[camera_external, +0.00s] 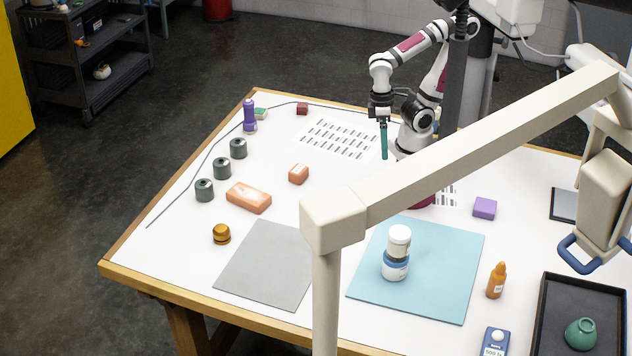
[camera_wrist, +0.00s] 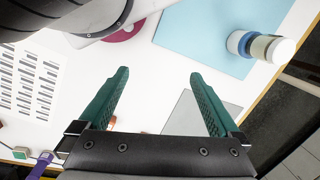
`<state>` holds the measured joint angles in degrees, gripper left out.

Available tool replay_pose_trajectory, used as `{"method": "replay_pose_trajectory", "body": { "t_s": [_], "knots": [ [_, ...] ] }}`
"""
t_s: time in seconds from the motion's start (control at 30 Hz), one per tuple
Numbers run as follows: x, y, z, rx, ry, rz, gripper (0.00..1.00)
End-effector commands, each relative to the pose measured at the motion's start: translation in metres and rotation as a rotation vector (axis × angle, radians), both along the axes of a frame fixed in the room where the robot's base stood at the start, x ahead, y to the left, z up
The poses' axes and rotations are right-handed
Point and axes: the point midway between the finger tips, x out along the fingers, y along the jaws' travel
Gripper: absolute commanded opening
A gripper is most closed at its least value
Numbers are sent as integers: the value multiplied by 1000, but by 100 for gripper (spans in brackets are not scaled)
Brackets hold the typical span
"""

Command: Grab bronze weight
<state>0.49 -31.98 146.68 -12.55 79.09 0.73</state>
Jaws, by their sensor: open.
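The bronze weight (camera_external: 222,234) is a small golden-brown knobbed cylinder. It stands upright on the white table, left of the grey mat (camera_external: 262,270), near the table's left front edge. My gripper (camera_external: 384,157) hangs above the back middle of the table, well apart from the weight, to its right and farther back. In the wrist view my gripper (camera_wrist: 160,73) shows two green fingers spread wide with nothing between them. I cannot make out the weight in the wrist view.
An orange-pink block (camera_external: 249,197) lies behind the weight, near several dark grey cylinders (camera_external: 222,168). A blue mat (camera_external: 368,291) holds a white-capped jar (camera_external: 397,262). A beige frame (camera_external: 450,155) crosses the foreground. The table between my gripper and the small orange block (camera_external: 299,174) is clear.

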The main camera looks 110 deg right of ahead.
Motion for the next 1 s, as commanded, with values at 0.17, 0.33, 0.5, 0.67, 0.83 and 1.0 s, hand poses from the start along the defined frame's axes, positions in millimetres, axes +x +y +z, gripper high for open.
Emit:
{"method": "replay_pose_trajectory", "body": {
  "t_s": [0.17, 0.33, 0.5, 0.67, 0.83, 1.0],
  "knots": [
    [0, -1, 0, -3, 1, 5, 99],
    [39, -41, -6, -238, 106, 376, 99],
    [171, -78, -31, -678, 333, 1215, 99],
    [299, -31, -88, -1034, 569, 1964, 99],
    [357, 33, -144, -1267, 737, 2412, 99],
    [378, 35, -164, -1318, 780, 2501, 99]
  ]
}}
